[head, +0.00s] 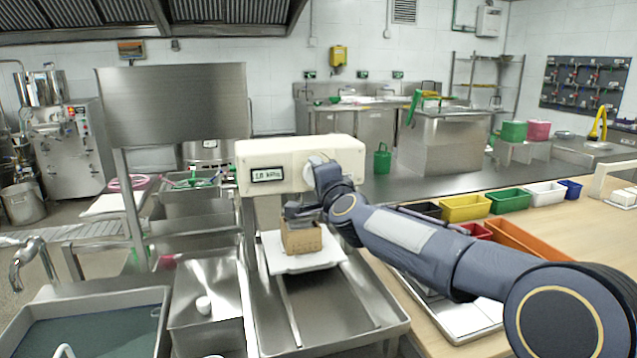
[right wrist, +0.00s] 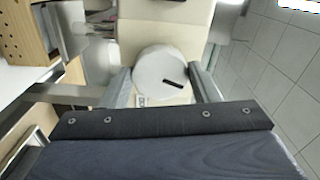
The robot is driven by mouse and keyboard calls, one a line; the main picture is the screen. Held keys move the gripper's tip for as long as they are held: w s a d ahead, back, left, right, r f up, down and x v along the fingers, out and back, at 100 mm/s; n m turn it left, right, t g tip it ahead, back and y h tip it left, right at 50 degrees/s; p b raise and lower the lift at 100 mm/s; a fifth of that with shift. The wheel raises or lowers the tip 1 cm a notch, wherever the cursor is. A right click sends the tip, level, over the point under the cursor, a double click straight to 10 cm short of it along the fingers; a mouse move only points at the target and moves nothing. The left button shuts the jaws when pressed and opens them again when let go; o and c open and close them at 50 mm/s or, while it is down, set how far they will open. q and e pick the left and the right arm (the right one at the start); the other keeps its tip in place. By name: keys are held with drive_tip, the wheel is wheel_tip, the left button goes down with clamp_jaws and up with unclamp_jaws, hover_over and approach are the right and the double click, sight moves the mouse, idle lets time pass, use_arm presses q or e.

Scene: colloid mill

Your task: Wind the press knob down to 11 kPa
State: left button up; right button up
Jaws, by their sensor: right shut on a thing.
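The cream press head (head: 262,153) spans the steel stand in the head view. Its small display (head: 268,175) shows a kPa reading that starts with 1; the second digit is too small to read surely. The round white press knob (right wrist: 160,72) has a black mark on its face, pointing to the lower right in the right wrist view. My right gripper (right wrist: 164,92) is shut on the knob, a finger on either side. In the head view my right gripper (head: 321,168) hides most of the knob. My left gripper is not in view.
A brown perforated block (head: 301,239) sits on a white board (head: 318,258) under the press, over a steel drain tray (head: 372,303). A sink (head: 100,330) stands at the left. Colored bins (head: 465,208) line the wooden table at the right.

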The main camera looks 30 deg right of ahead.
drive_tip(key=shift+m, duration=0.4)
drive_tip(key=o, duration=1)
drive_tip(key=v, duration=0.8)
